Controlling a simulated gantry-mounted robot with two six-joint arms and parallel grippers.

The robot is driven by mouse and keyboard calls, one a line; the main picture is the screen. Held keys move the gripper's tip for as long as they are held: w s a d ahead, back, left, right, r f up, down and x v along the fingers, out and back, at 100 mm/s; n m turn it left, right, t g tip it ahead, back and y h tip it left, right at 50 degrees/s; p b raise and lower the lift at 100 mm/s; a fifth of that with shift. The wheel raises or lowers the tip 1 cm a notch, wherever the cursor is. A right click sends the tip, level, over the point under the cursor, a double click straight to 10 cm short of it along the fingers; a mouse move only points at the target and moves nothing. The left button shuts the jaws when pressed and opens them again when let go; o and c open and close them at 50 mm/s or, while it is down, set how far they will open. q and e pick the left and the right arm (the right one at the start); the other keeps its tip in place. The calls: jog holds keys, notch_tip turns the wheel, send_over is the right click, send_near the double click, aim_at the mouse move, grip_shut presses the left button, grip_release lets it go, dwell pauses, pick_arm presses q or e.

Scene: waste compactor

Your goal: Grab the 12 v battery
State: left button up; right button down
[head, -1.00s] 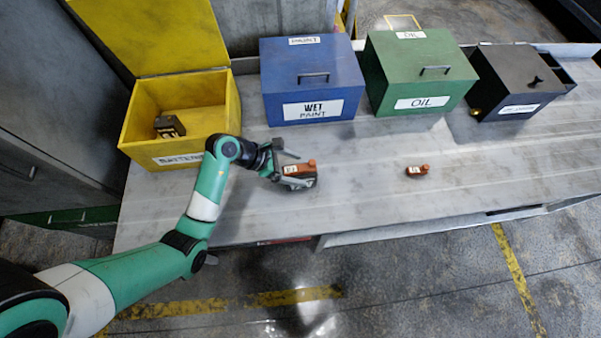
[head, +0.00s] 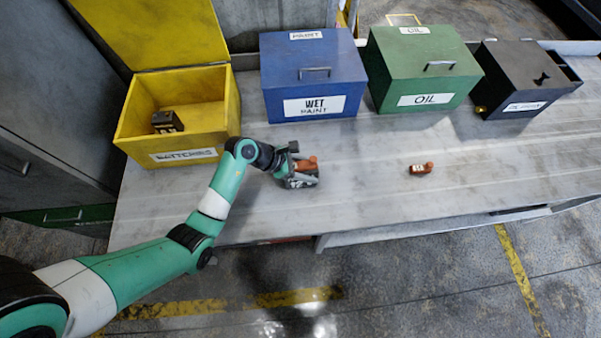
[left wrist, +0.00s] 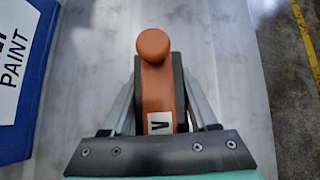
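A battery (head: 304,167) with an orange top, a round orange knob and a dark body stands on the grey bench in front of the blue box. In the left wrist view, this battery (left wrist: 158,85) shows a white label with a "V"; the rest of the label is hidden. My left gripper (head: 300,178) is at the battery, with one finger along each side. The fingers (left wrist: 160,80) lie close against its dark sides and look shut on it. The battery appears to rest on the bench. My right gripper is not in view.
An open yellow box (head: 185,155) labelled batteries holds a dark block (head: 167,122). A small orange item (head: 421,168) lies to the right. The bench between is clear.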

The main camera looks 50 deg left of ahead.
pick_arm(q)
grip_shut()
jog(key=shift+r, duration=0.25)
jog(key=shift+r+p, duration=0.35)
jog(key=shift+r, duration=0.2)
jog(key=s+r+p, duration=0.1)
jog(key=r, duration=0.1)
jog(key=s+r+p, duration=0.1)
jog(key=s+r, duration=0.1)
jog(key=r, duration=0.1)
jog(key=s+r+p, duration=0.1)
jog(key=r, duration=0.1)
jog(key=shift+s+a+r+p, duration=0.15)
jog(key=shift+a+r+p, duration=0.1)
jog(key=shift+a+p, duration=0.15)
jog(key=s+a+r+p, duration=0.1)
jog(key=s+r, duration=0.3)
jog(key=s, duration=0.5)
jog(key=shift+s+a+p, duration=0.25)
jog(key=shift+a+p, duration=0.1)
jog(key=shift+p, duration=0.05)
